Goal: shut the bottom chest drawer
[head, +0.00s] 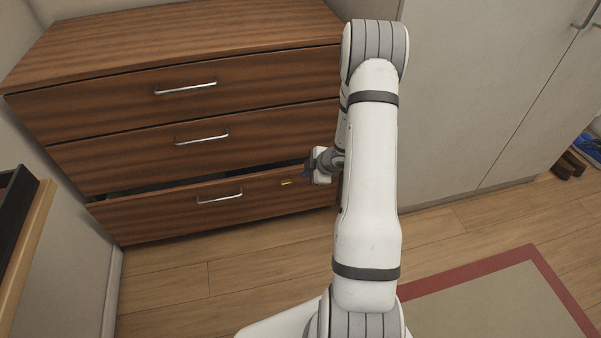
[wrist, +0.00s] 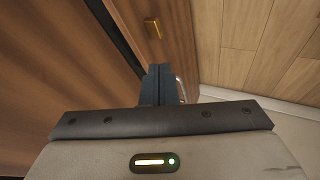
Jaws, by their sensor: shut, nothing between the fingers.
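The wooden chest (head: 190,35) has three drawers, each with a silver bar handle. The bottom drawer (head: 150,220) stands a little open, with a dark gap along its top edge. Its handle (head: 219,197) is near the middle of its front. My gripper (head: 304,172) is at the right end of this drawer, near its top edge. In the wrist view my gripper's dark fingers (wrist: 158,72) are together and empty, over the drawer front (wrist: 173,40). The dark gap (wrist: 115,35) runs to their left. I cannot tell whether the fingertips touch the drawer.
A small brass-coloured piece (head: 287,183) is on the drawer front; it also shows in the wrist view (wrist: 152,28). A grey cabinet (head: 475,95) stands right of the chest. Wooden floor (head: 170,290) is clear in front. A red-bordered rug (head: 500,300) lies at lower right.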

